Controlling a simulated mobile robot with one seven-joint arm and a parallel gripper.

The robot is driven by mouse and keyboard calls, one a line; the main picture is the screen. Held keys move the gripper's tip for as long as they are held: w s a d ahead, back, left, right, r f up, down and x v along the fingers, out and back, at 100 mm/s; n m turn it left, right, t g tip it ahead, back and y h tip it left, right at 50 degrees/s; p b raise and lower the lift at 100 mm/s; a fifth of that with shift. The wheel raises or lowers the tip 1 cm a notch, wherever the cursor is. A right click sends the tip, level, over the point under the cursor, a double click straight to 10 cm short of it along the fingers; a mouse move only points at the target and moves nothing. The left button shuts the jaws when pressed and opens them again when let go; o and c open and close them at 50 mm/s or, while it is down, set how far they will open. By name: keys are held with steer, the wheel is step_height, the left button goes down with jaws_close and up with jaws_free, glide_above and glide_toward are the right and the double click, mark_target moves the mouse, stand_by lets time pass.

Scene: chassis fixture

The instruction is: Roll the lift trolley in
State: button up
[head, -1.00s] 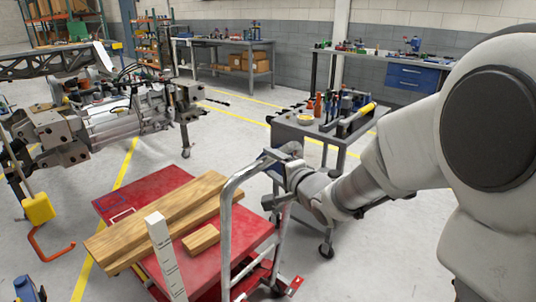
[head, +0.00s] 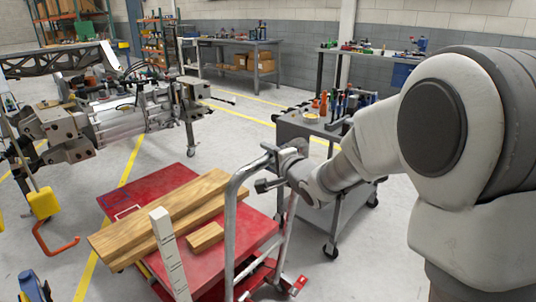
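The lift trolley has a red platform (head: 245,244) and a grey tubular push handle (head: 231,225). It stands on the floor in the lower middle of the head view. Wooden beams (head: 165,215) and a short wood block (head: 206,237) lie on its platform. My gripper (head: 270,168) is at the top bar of the handle, at its right side. The fingers look to be around or against the bar, but whether they are closed on it I cannot tell. The chassis fixture (head: 125,118) stands beyond the trolley at the left.
A grey tool cart (head: 330,215) with tools on top stands close to the right of the handle. A white graduated post (head: 168,255) rises in front of the platform. A yellow-handled orange hook (head: 42,205) is at left. Yellow lines (head: 95,250) cross the floor.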

jaws_close()
stand_by(1.0)
